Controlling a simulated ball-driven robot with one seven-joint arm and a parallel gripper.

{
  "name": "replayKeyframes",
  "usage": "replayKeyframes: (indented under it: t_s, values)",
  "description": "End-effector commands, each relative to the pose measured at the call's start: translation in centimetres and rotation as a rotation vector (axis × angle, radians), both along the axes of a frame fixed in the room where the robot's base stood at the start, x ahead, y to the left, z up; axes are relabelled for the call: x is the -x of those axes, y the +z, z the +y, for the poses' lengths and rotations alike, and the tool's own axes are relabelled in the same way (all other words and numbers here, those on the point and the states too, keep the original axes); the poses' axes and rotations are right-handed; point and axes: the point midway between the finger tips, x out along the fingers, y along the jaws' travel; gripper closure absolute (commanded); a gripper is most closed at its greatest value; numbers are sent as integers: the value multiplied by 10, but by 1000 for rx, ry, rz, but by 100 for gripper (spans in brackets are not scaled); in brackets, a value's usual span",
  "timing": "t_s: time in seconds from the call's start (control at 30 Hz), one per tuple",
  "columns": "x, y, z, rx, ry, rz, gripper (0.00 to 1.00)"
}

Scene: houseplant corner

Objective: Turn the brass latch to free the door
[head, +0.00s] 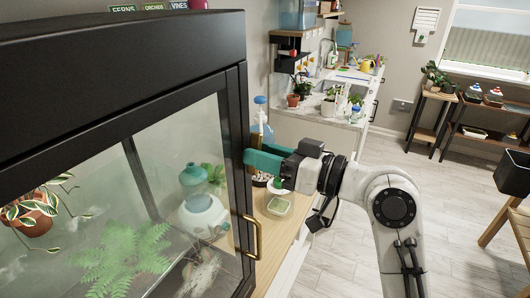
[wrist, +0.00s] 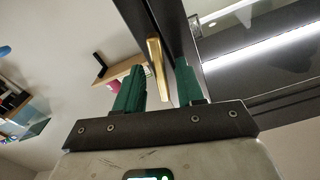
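The door is a glass panel in a black frame (head: 236,130) on the front of a dark cabinet; it looks closed. A brass handle (head: 253,238) is on its right edge, low down. My gripper (head: 250,158) has teal fingers and is at the cabinet's right edge, above the handle. In the wrist view the brass latch (wrist: 155,52) is a narrow bar, nearly upright in the picture.
Behind the glass are a fern (head: 125,258), a potted plant (head: 35,222) and a teal-and-white vessel (head: 200,205). The floor at right is open.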

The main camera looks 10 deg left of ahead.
Motion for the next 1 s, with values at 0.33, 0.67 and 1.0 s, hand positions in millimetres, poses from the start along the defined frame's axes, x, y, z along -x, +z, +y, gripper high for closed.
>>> replayKeyframes:
  t_s: [0.33, 0.67, 1.0]
  values:
    - [0, 0, 0, 0, 0, 0, 86]
    - [0, 0, 0, 0, 0, 0, 100]
    - [0, -6, 0, 34, 0, -99, 100]
